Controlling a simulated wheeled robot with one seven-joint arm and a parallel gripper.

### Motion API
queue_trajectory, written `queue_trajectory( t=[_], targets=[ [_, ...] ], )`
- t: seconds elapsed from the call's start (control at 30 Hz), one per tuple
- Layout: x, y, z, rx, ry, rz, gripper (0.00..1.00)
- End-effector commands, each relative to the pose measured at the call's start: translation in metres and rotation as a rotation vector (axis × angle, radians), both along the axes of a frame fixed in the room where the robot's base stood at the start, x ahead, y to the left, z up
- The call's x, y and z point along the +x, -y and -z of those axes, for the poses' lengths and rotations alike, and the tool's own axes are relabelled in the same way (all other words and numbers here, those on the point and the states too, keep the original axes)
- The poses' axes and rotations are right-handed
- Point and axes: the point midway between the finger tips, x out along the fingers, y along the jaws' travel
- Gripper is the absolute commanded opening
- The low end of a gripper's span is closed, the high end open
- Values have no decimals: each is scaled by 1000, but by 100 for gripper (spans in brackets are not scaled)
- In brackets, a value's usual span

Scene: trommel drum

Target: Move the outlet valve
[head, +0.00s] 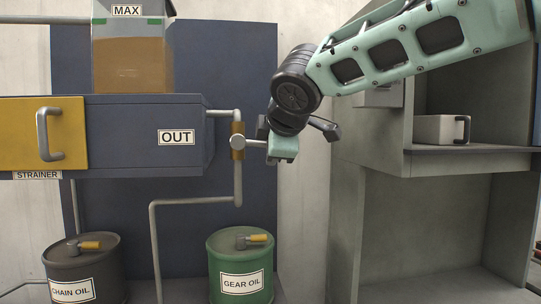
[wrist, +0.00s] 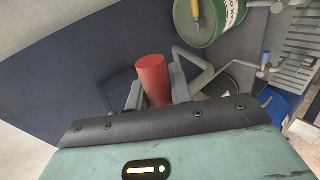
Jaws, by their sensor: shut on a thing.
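The outlet valve (head: 238,142) is on the pipe to the right of the OUT label. It has a brownish body and a pale round hub. Its grey lever (head: 254,143) points right, roughly level, to my gripper (head: 265,136). In the wrist view a red cylindrical grip (wrist: 152,78) stands between the two grey fingers of my gripper (wrist: 156,84), which is shut on it. In the head view my gripper hides this grip.
The outlet pipe (head: 238,185) runs down, then left. Below stand a green GEAR OIL drum (head: 241,262) and a dark CHAIN OIL drum (head: 82,268). A tank (head: 132,65) of brown liquid is above left. A grey cabinet (head: 372,160) stands at the right.

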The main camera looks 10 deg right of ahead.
Motion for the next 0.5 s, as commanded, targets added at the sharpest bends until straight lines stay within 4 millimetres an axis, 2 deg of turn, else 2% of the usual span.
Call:
queue_trajectory(
  t=[0.2,0.5],
  targets=[
    [0,1,-6,-88,0,-1,0],
    [0,2,-9,-128,-1,-1,0]
  ],
)
